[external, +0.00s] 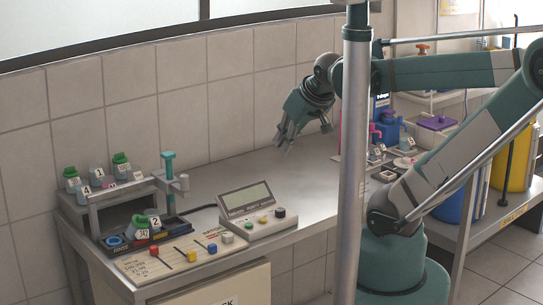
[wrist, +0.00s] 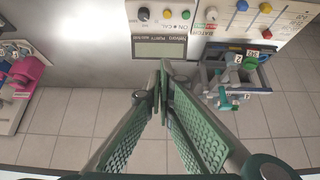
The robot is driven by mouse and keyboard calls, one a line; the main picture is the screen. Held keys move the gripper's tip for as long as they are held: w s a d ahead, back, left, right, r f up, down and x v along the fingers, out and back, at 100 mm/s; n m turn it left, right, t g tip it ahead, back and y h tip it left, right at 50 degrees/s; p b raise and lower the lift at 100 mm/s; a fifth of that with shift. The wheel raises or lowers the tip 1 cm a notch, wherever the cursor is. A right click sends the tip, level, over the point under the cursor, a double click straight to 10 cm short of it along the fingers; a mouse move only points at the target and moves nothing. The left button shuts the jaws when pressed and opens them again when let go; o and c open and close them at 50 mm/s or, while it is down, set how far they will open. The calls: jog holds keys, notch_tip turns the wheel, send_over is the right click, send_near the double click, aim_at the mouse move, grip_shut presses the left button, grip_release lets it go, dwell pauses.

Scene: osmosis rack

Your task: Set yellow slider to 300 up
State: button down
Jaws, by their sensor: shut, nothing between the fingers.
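The yellow slider (external: 191,256) sits on the light slider panel (external: 135,266) at the front of the bench, between the red slider (external: 155,250) and the blue slider (external: 213,248). In the wrist view the yellow slider (wrist: 266,7) shows near the top right edge. The panel's scale marks are too small to read. My gripper (external: 283,146) hangs above the bench toward the back right, well apart from the panel. In the wrist view its fingertips (wrist: 161,73) meet, with nothing between them.
A console with a screen (external: 246,197) stands between my gripper and the panel. A rack (external: 104,193) with several numbered, green-capped flasks and a teal-topped stand (external: 169,170) are at the left. Bottles (external: 388,125) stand at the right. A pole (external: 355,170) crosses the external view.

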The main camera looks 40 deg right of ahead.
aim_at(192, 257)
jog(key=s+a+f+m+g, duration=0.1)
jog(key=s+a+f+m, duration=0.1)
jog(key=a+f+m, duration=0.3)
jog(key=s+a+f+m+g+p, duration=0.1)
jog(key=a+f+m, duration=0.4)
jog(key=a+m, duration=0.9)
jog(key=s+a+f+m+g, duration=0.2)
jog(key=s+a+f+m, duration=0.2)
jog(key=a+m, duration=0.6)
jog(key=shift+a+f+m+p, duration=0.3)
jog(key=shift+f+m, duration=0.3)
jog(key=shift+m, duration=2.9)
jog(key=shift+w+f, duration=0.1)
jog(key=shift+w+f+b, duration=0.4)
jog(key=shift+w+f, duration=0.65)
jog(key=shift+f, duration=0.55)
jog(key=shift+w+f+b, duration=0.45)
jog(key=shift+w+f, duration=0.65)
jog(key=shift+f, duration=0.45)
jog(key=shift+w+f+b, duration=0.4)
jog(key=shift+w+f, duration=0.65)
jog(key=shift+f, duration=0.55)
